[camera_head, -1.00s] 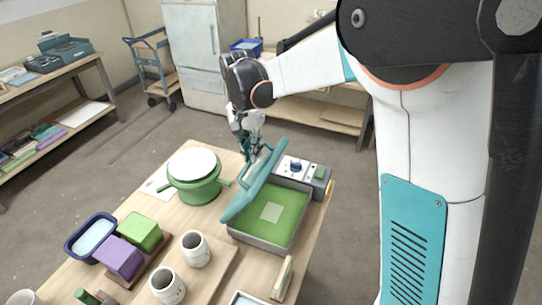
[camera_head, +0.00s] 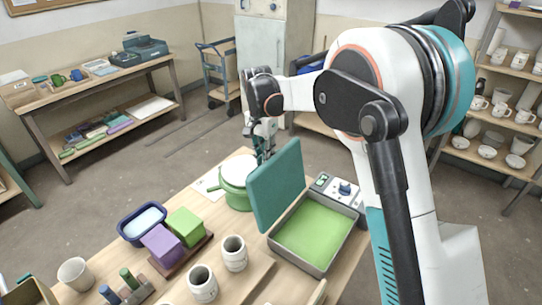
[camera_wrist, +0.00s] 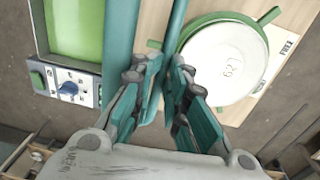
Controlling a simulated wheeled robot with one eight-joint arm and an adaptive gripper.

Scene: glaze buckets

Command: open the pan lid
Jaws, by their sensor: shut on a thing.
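The pan (camera_head: 335,262) is a grey rectangular tray-like body with a green inside, on the wooden table; its corner also shows in the wrist view (camera_wrist: 60,30). Its teal lid (camera_head: 277,185) stands steeply raised along the pan's left side, so the green inside is uncovered. My gripper (camera_head: 264,150) is at the lid's far upper edge. In the wrist view my gripper (camera_wrist: 160,85) is shut on a teal part of the lid (camera_wrist: 121,35); the exact contact is partly hidden by the fingers.
A control panel with a blue knob (camera_head: 344,188) adjoins the pan's far end. A green pot with a white top (camera_head: 238,172) stands close left of the lid. Two mugs, a purple block (camera_head: 161,243), a green block (camera_head: 185,226) and a blue-rimmed tray (camera_head: 123,228) stand left.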

